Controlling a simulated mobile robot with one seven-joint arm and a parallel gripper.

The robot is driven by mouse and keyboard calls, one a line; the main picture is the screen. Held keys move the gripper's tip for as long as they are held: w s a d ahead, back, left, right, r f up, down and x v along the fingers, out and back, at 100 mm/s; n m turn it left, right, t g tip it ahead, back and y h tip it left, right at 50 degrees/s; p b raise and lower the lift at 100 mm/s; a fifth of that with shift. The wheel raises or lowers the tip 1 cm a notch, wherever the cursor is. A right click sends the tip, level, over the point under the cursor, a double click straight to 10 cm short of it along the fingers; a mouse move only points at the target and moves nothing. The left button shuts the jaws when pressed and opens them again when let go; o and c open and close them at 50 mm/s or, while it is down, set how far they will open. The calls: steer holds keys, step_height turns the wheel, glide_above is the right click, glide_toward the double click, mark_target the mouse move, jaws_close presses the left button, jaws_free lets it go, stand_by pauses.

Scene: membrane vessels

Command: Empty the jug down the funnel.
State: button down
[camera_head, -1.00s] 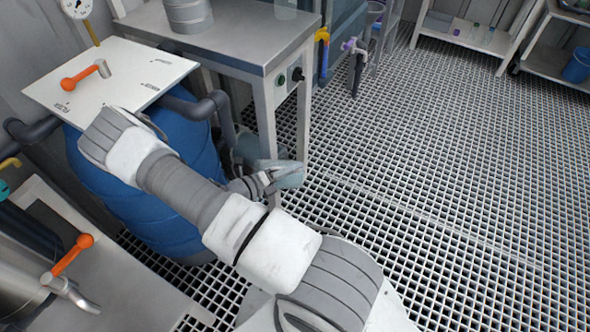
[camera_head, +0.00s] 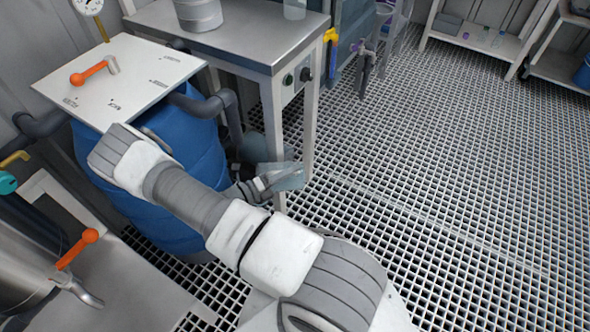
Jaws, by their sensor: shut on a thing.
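A translucent pale-blue jug (camera_head: 286,176) is in the middle of the head view, low in front of a steel table's leg. My gripper (camera_head: 268,182) is shut on the jug from its left side. The jug looks roughly upright, but its contents and exact tilt are too small to tell. A pale lilac, funnel-like shape (camera_head: 384,8) shows at the top edge, beyond the table and well apart from my gripper. I cannot tell for sure that it is the funnel.
The steel table (camera_head: 235,38) stands behind the jug. A blue vessel (camera_head: 195,150) with a white top plate (camera_head: 130,88) and an orange-handled valve (camera_head: 90,73) is at the left. Grated floor (camera_head: 440,170) to the right is clear. Shelving (camera_head: 480,40) stands at the back right.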

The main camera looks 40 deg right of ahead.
mark_target(271, 172)
steer(key=shift+w+a+f+h, duration=0.1)
steer(key=shift+w+a+h, duration=0.25)
steer(key=shift+a, duration=0.25)
steer(key=shift+a, duration=0.15)
steer(key=shift+w+a+n+h, duration=0.25)
steer(key=shift+a+h, duration=0.15)
steer(key=shift+h, duration=0.1)
steer(key=shift+w+a+n+h, duration=0.15)
steer(key=shift+a+n+h, duration=0.1)
steer(key=shift+a+h, duration=0.15)
steer(key=shift+w, duration=0.1)
steer(key=shift+w+a+r+n+h, duration=0.25)
steer(key=shift+a+h, duration=0.25)
steer(key=shift+w+a+r+n+h, duration=0.2)
steer(key=shift+a+r+n+h, duration=0.05)
steer(key=shift+a+h, duration=0.25)
steer(key=shift+r, duration=0.1)
stand_by(1.6)
